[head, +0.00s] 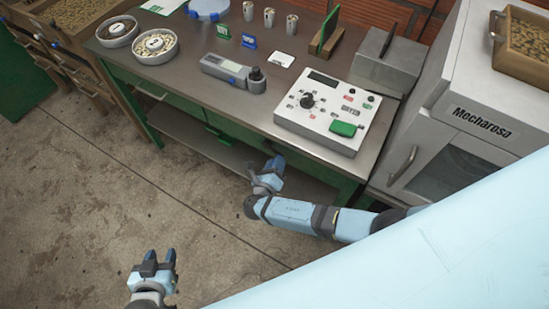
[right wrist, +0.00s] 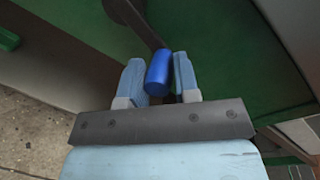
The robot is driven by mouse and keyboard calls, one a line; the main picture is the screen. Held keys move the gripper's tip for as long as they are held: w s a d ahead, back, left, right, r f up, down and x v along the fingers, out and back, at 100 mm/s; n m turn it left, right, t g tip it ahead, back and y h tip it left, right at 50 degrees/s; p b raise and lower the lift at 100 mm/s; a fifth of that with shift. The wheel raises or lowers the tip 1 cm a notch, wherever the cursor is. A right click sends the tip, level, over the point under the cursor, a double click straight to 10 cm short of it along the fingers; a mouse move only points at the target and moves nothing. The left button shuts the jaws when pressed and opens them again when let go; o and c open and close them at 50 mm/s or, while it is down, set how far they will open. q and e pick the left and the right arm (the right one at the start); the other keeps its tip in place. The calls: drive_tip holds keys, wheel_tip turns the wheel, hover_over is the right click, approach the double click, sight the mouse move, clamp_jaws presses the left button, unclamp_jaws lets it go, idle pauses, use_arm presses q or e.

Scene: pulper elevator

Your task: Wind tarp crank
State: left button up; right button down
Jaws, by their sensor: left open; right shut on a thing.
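The crank's blue cylindrical handle (right wrist: 159,72) shows in the right wrist view, between the two light blue fingers of my right gripper (head: 273,170). My right gripper is shut on this handle. A dark crank arm (right wrist: 137,22) runs from the handle to the upper left, in front of a dark green panel. In the head view my right gripper is low at the front of the steel bench, and the crank cannot be made out there. My left gripper (head: 160,260) is open and empty above the concrete floor at the lower left. No tarp can be made out.
The steel bench (head: 185,85) carries a white control box (head: 337,106), a grey handheld device (head: 228,70) and round bowls of beans (head: 155,46). A white Mecharosa cabinet (head: 470,115) stands at right. The floor (head: 110,200) at left is clear.

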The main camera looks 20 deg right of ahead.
drive_tip(key=shift+d+r+n+p, duration=0.1)
drive_tip(key=shift+r+n+p, duration=0.2)
drive_tip(key=shift+p, duration=0.1)
use_arm(q)
drive_tip(key=shift+w+d+r, duration=0.1)
drive_tip(key=shift+d+r, duration=0.15)
drive_tip(key=shift+r, duration=0.8)
use_arm(e)
drive_tip(key=c, duration=0.8)
unclamp_jaws()
drive_tip(key=shift+c, duration=0.2)
use_arm(q)
drive_tip(key=shift+f, duration=0.15)
use_arm(e)
drive_tip(key=shift+f, duration=0.1)
use_arm(q)
drive_tip(key=shift+a, duration=0.1)
